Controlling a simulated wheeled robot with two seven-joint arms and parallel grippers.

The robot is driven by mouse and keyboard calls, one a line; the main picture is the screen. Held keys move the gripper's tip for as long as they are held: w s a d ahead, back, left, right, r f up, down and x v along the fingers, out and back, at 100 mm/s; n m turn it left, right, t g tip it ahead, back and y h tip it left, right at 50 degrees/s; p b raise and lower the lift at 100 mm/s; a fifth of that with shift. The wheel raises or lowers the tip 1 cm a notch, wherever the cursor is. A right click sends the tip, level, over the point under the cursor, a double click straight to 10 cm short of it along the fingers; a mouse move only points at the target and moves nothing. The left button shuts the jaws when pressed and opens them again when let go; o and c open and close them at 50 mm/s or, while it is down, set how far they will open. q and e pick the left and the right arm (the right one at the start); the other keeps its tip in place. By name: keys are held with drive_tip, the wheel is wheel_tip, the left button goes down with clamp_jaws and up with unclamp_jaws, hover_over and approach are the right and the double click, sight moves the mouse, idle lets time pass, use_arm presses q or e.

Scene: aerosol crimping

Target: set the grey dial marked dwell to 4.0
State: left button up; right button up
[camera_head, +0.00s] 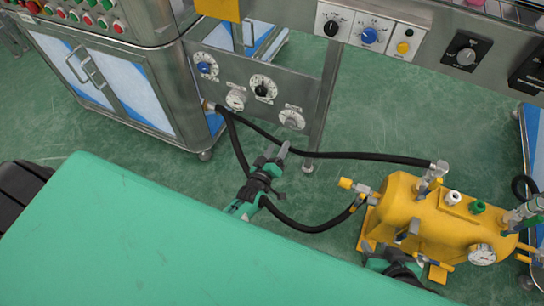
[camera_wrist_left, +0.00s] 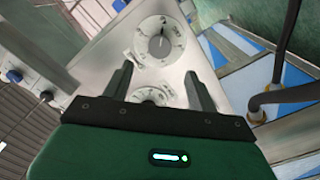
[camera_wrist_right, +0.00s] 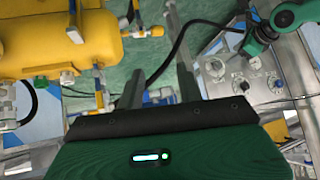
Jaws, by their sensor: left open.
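My right gripper (camera_wrist_right: 158,80) is open and empty.
A yellow tank (camera_head: 440,220) with fittings and a gauge stands at the right, close to my right gripper. Black hoses (camera_head: 350,156) run from the panel side past my left gripper to the tank. A green surface (camera_head: 120,230) fills the lower left.

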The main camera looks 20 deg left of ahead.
use_arm(q)
drive_tip(key=shift+s, duration=2.1)
use_arm(e)
drive_tip(key=shift+s+d+r+g, duration=0.1)
drive_tip(key=shift+s+d+g, duration=0.2)
drive_tip(key=shift+d, duration=0.25)
